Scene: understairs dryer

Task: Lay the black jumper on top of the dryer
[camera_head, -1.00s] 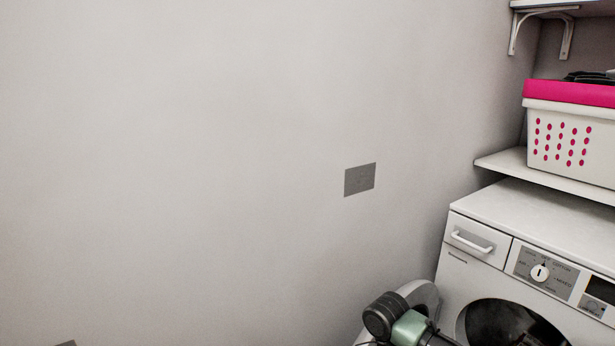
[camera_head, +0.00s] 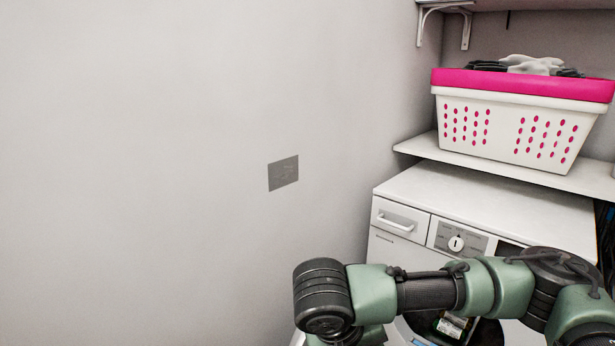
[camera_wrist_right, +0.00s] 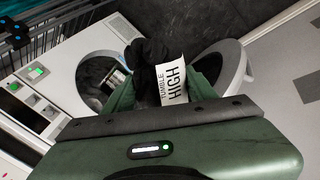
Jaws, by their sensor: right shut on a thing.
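The black jumper (camera_wrist_right: 148,62) shows in the right wrist view as a bunched dark cloth with a white "TUMBLE HIGH" tag. My right gripper (camera_wrist_right: 160,88) is shut on it, in front of the open dryer door. The white dryer (camera_head: 480,200) stands at the right in the head view, its top bare where visible. Its round opening also shows in the right wrist view, with the door swung out. In the head view my right arm crosses the dryer's front, and neither the right gripper nor the jumper can be made out. My left gripper is not in view.
A white laundry basket (camera_head: 510,130) with a pink rim, holding dark and white cloth, stands on a shelf (camera_head: 430,149) above and behind the dryer top. A higher shelf bracket (camera_head: 466,30) is above. A plain wall (camera_head: 150,150) fills the left.

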